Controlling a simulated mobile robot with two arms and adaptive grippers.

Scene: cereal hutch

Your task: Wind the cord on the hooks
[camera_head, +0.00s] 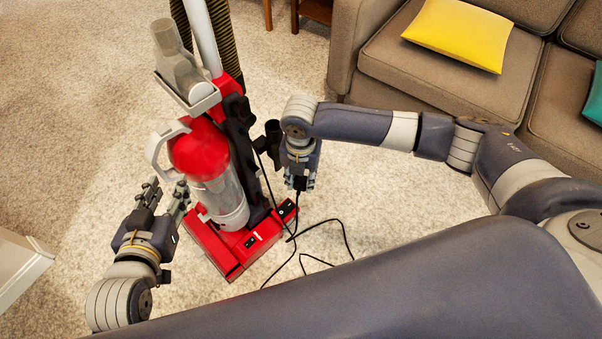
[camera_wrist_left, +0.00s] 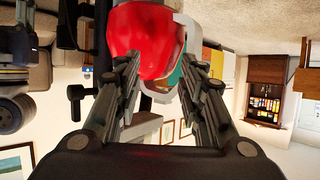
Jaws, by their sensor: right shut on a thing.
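A red upright vacuum cleaner (camera_head: 200,152) stands on the carpet, with a clear dust cup and a grey handle. A black cord hook (camera_head: 268,143) juts from its right side; a black hook-like part (camera_wrist_left: 77,100) also shows in the left wrist view. The black cord (camera_head: 345,237) lies in loose loops on the floor, with one strand rising beside the vacuum. My right gripper (camera_head: 300,186) points down just right of the hook, shut on the cord. My left gripper (camera_head: 166,194) is open and empty, left of the dust cup. The red body (camera_wrist_left: 146,40) shows beyond its fingers.
A grey-brown sofa (camera_head: 440,65) with a yellow cushion (camera_head: 460,33) stands at the back right. Wooden furniture legs (camera_head: 312,10) are at the top. A white furniture corner (camera_head: 18,268) is at the lower left.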

